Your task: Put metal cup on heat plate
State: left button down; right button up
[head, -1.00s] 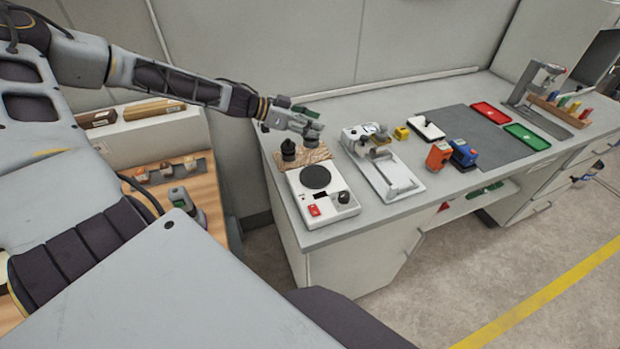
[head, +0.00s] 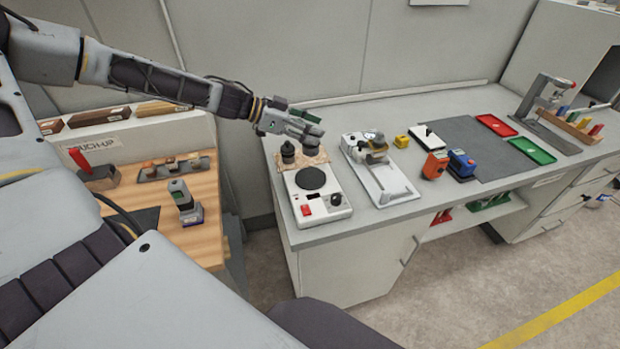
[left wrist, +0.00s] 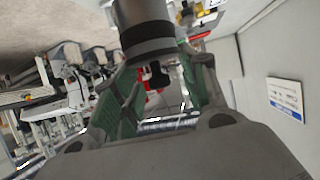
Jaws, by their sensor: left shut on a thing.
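The metal cup (head: 313,134) is a grey cylinder held in my left gripper (head: 298,125), above the wooden board behind the heat plate. In the left wrist view the cup (left wrist: 143,24) shows a dark band and a black handle, between the green-padded fingers of my left gripper (left wrist: 160,95). The heat plate is a white box with a black round plate (head: 311,178), a red switch and a black knob; its round plate is bare. The gap between cup and board is hard to judge. My right gripper is not in view.
A dark cup-like piece (head: 288,152) stands on the wooden board (head: 315,158), close to the held cup. A white device (head: 380,170) stands right of the heat plate. A wooden side table (head: 205,232) lies left.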

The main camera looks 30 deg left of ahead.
aim_at(311, 154)
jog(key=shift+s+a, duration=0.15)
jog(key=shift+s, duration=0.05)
pick_arm(q)
jog(key=shift+f, duration=0.25)
jog(key=shift+f+b, duration=0.3)
jog(key=shift+f, duration=2.4)
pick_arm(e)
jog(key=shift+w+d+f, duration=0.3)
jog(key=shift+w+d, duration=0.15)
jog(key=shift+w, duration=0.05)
pick_arm(q)
jog(key=shift+f, duration=0.1)
jog(key=shift+f, duration=1.3)
jog(key=shift+f+b, duration=0.35)
jog(key=shift+f, duration=0.35)
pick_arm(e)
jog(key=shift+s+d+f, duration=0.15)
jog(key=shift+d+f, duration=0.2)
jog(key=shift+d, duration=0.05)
pick_arm(q)
jog(key=shift+f, duration=0.1)
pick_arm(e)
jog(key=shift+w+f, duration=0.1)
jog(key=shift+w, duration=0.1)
